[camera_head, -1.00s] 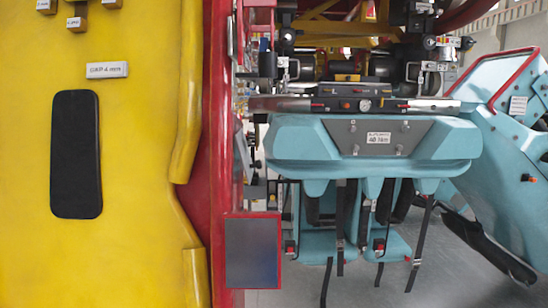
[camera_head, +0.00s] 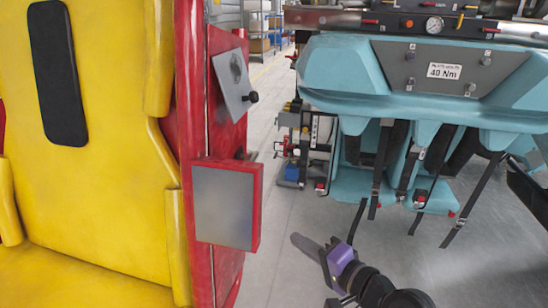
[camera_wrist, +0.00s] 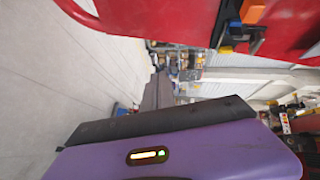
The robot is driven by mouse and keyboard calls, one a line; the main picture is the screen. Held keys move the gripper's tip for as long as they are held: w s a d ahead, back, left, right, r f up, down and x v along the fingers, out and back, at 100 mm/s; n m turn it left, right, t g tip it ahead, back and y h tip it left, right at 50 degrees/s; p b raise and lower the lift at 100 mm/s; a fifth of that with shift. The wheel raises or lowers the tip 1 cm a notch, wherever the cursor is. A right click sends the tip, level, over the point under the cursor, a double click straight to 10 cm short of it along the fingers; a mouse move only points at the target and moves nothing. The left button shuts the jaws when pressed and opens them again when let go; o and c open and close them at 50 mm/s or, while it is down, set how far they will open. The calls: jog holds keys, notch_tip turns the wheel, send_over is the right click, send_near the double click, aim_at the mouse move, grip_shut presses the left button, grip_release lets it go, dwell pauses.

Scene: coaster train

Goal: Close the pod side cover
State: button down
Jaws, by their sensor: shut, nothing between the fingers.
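The yellow and red pod (camera_head: 95,190) fills the left of the head view. A red-framed grey panel (camera_head: 224,207) stands out from its red side. Above it, a grey plate with a black knob (camera_head: 234,84) sits tilted against the red side. I cannot tell which of these is the side cover. My gripper (camera_head: 297,240), dark grey with a purple wrist, is shut and empty, low to the right of the panel and apart from it. In the wrist view my gripper (camera_wrist: 159,90) points away beneath a red surface (camera_wrist: 200,22).
A light blue seat unit (camera_head: 420,85) with hanging black straps stands at the right. Shelves with boxes (camera_head: 262,30) are at the back. Small orange and blue parts (camera_wrist: 245,22) sit on the red surface.

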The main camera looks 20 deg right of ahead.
jog(key=w+d+r+n+g+y, duration=0.1)
jog(key=w+d+r+y, duration=0.15)
jog(key=r, duration=0.75)
jog(key=w+d+r+n+g+y, duration=0.1)
jog(key=w+r+y, duration=0.2)
jog(key=r, duration=0.7)
jog(key=n+g+y, duration=0.2)
send_near(257, 96)
jog(key=w+d+f, duration=0.1)
jog(key=d+f, duration=0.2)
jog(key=d, duration=0.1)
jog(key=s+d+r+n+g+p, duration=0.1)
jog(key=s+d+r+n+g, duration=0.2)
jog(key=r, duration=0.4)
jog(key=shift+m, duration=0.8)
jog(key=x, duration=0.4)
jog(key=p+x, duration=0.1)
jog(key=x, duration=0.4)
jog(key=p+x, duration=0.1)
jog(key=x, duration=0.4)
jog(key=shift+s+a+f, duration=0.1)
jog(key=shift+s+a, duration=0.15)
jog(key=shift+a, duration=0.15)
